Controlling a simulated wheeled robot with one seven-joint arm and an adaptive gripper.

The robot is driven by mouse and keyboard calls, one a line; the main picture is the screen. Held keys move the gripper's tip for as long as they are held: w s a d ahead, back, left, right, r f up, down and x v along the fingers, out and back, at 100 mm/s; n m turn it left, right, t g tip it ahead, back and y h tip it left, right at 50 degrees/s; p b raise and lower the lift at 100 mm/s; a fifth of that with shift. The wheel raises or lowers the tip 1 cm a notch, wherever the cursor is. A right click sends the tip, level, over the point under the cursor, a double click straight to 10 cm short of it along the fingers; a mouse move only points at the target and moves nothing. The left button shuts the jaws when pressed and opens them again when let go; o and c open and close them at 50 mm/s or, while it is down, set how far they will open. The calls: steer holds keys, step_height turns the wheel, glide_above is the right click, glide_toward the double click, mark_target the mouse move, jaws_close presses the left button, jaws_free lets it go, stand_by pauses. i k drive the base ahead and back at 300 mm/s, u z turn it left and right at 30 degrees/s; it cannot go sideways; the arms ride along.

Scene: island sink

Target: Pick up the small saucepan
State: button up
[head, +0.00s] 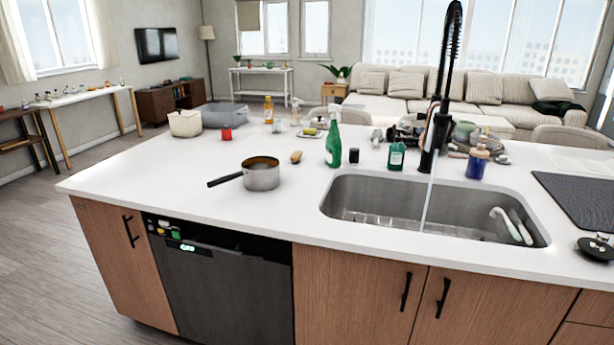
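The small saucepan (262,178) stands upright on the white island countertop, left of the sink. It is steel-grey, with something brownish inside. Its black handle (226,180) points left and slightly toward the front edge. My gripper is not in view, and nothing touches the pan from above.
The sink (400,200) has a running tap (440,100). A green spray bottle (333,140) and a brown oval item (296,157) stand near the pan. The counter's left front (140,190) is clear.

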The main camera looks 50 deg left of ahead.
mark_target(260, 173)
steer(key=z, duration=1.75)
steer(key=k, duration=2.7)
steer(key=u, duration=2.4)
